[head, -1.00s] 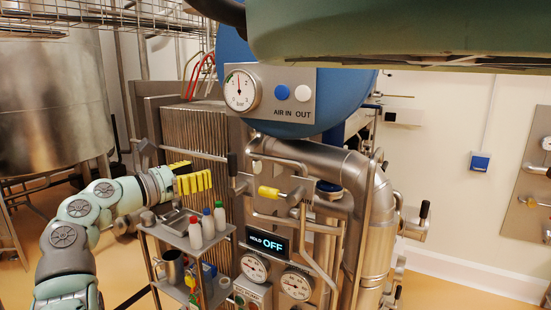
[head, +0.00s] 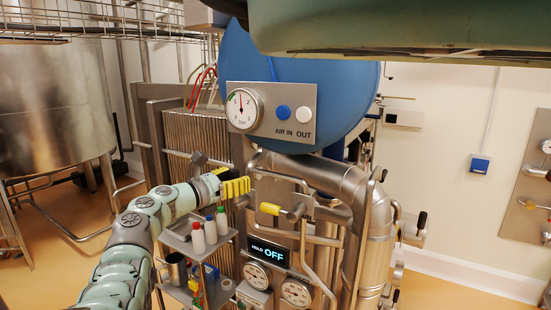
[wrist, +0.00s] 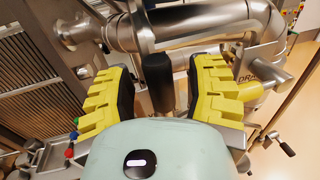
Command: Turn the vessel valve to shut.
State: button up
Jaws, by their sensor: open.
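My gripper (head: 235,187), with yellow toothed fingers, is at the left end of the pipework. In the wrist view, its two fingers (wrist: 161,72) are spread wide. A dark valve handle (wrist: 157,84) stands in the gap between them, with space on both sides. I cannot read a label on this handle, so I cannot confirm it is the vessel valve. In the head view the gripper hides it. A yellow valve handle (head: 270,208) lies just right of the gripper; in the wrist view it is partly behind the right finger, near lettering starting "DRA".
A small trolley (head: 178,240) with bottles stands below my arm. A blue vessel (head: 350,75) with a gauge panel (head: 270,108) is above. Thick steel pipes (head: 375,235) and a "HOLD OFF" display (head: 272,252) are close right. A finned plate pack (head: 190,135) stands behind.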

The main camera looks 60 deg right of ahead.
jog(key=shift+s, duration=0.1)
grip_shut()
dwell(0.4)
